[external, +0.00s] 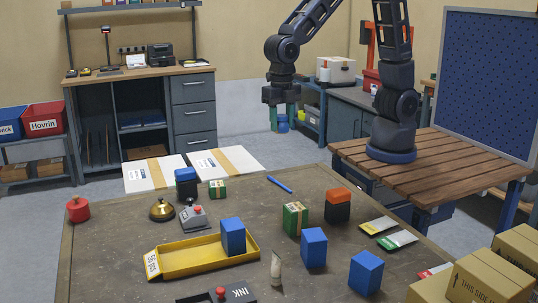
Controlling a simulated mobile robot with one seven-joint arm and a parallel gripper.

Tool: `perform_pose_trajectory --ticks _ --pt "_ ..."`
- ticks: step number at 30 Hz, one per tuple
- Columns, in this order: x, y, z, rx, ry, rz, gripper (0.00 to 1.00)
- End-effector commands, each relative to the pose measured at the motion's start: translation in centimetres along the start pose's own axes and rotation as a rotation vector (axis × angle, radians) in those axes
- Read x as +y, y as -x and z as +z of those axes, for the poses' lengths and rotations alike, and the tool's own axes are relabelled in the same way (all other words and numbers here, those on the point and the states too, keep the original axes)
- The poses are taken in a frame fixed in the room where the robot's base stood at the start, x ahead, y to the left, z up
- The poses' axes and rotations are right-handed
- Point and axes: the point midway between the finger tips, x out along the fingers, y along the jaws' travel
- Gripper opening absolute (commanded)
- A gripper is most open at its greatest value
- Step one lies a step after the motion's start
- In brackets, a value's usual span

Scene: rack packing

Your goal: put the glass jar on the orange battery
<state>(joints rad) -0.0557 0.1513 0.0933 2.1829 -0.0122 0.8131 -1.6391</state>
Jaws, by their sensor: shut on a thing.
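My gripper (281,122) hangs at the top middle of the external view, high and beyond the far edge of the table as pictured. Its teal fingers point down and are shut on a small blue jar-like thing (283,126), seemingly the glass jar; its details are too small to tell. The orange battery (339,194) is a block with an orange top and a black lower part. It stands upright on the table, right of centre, to the right of and below my gripper in the picture, well apart from it.
A green box (295,219) stands close left of the battery. Blue blocks (314,248) stand in front, one in a yellow tray (190,262). A blue pen (280,184) lies behind. A bell (162,209) and red pot (78,210) are left. Cartons (489,280) fill the right front corner.

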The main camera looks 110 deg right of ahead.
Motion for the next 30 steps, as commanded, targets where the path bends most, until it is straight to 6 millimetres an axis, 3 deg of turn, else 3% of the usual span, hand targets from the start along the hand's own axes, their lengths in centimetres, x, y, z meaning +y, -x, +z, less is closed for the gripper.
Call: perform_pose_trajectory --ticks 1,6,15,23,26,30 --pt "-0.3 0.7 -2.0 0.000 0.039 0.002 0.15" --pt "-1.9 2.6 -7.8 -0.001 0.160 0.001 0.15" --pt "-5.6 5.2 -15.7 -0.006 0.340 0.000 0.15" --pt "-7.2 5.8 -18.2 -0.008 0.402 -0.003 0.15" --pt "-7.3 4.6 -18.3 -0.008 0.405 -0.005 0.15" --pt "-7.3 1.7 -18.3 -0.008 0.405 -0.007 0.15"
